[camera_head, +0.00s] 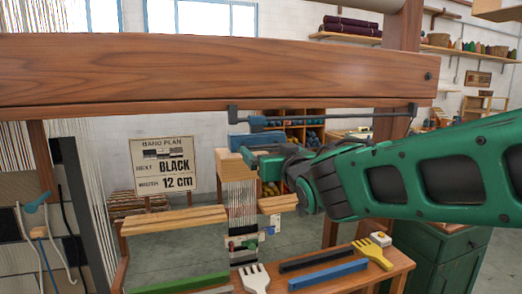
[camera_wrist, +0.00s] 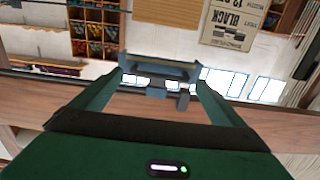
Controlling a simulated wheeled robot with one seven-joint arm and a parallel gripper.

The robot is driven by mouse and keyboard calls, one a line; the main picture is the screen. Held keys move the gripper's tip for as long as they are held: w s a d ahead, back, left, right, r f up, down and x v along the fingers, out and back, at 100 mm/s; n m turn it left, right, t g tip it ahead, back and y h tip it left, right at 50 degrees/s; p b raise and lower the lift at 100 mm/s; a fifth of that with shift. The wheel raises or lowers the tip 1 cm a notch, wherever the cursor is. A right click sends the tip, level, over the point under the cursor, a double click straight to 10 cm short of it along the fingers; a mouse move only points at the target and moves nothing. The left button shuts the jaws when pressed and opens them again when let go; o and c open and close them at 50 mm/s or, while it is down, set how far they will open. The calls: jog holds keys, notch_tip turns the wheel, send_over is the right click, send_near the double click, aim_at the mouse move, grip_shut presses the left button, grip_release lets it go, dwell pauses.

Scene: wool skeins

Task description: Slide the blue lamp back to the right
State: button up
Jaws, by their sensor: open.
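The blue lamp (camera_head: 250,141) hangs at the left end of a dark rail (camera_head: 340,117) under the wooden beam. My green gripper (camera_head: 262,154) reaches in from the right, with its fingertips close to the lamp's underside. In the wrist view my gripper (camera_wrist: 160,82) is open, and a blue-grey bar, apparently the lamp (camera_wrist: 160,66), spans the space at its fingertips. I cannot tell whether the fingers touch it. My gripper and wrist may hide part of the lamp in the head view.
The thick wooden beam (camera_head: 220,70) runs just above the rail. A small loom with pale wood bars (camera_head: 175,219) stands below. A bench holds a yellow comb (camera_head: 373,253) and a blue bar (camera_head: 328,275). The rail's right part looks clear.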

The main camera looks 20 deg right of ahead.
aim_at(265, 147)
jog(key=shift+w, duration=2.3)
jog(key=shift+a, duration=0.1)
jog(key=c, duration=1.2)
